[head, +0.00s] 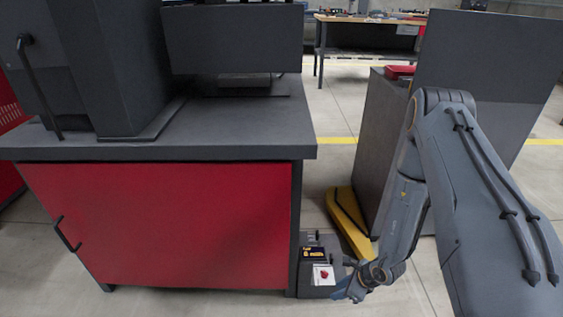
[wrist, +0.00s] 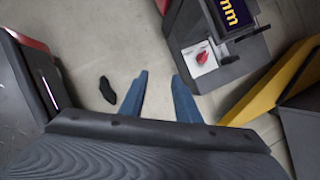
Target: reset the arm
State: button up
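My gripper (wrist: 160,97) shows in the wrist view as two blue fingers held apart, with bare floor between them. In the head view my gripper (head: 350,290) hangs low at the bottom, at the end of my grey arm, beside a small control box. The control box (head: 316,262) has a dark display and a red knob on a white plate. It also shows in the wrist view (wrist: 222,50) at the upper right, apart from the fingers.
A red cabinet (head: 160,220) with a dark top (head: 240,125) stands left. A yellow part (head: 347,222) lies by a grey cabinet (head: 375,150) behind my arm. A small dark patch (wrist: 108,90) is on the floor. A workbench (head: 360,22) stands farther back.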

jog(key=w+a+r+n+y, duration=0.1)
jog(key=w+a+r+n, duration=0.25)
jog(key=r, duration=0.45)
jog(key=w+a+r+n+y, duration=0.15)
jog(key=a+r, duration=0.25)
jog(key=r, duration=0.4)
jog(key=s+a+r+n+g, duration=0.15)
jog(key=a+r+n, duration=0.25)
jog(key=r, duration=0.4)
jog(key=s+a+r+n+g, duration=0.1)
jog(key=s+a+r+n, duration=0.3)
jog(key=r, duration=0.5)
jog(key=s+r+n+g+h, duration=0.2)
jog(key=s+r+n, duration=0.65)
jog(key=r, duration=0.25)
jog(key=s+d+r+n+t+h+p, duration=0.1)
jog(key=s+d+r+n+t+h, duration=0.1)
jog(key=s+d+r+n+h, duration=0.5)
jog(key=s+d+r+m+y+p, duration=0.1)
jog(key=d+r+m+p, duration=0.3)
jog(key=p, duration=1.2)
jog(key=shift+s+d+r+y, duration=0.35)
jog(key=shift+d+r+y, duration=0.3)
jog(key=shift+d+r, duration=1.55)
jog(key=shift+a+r+g, duration=0.25)
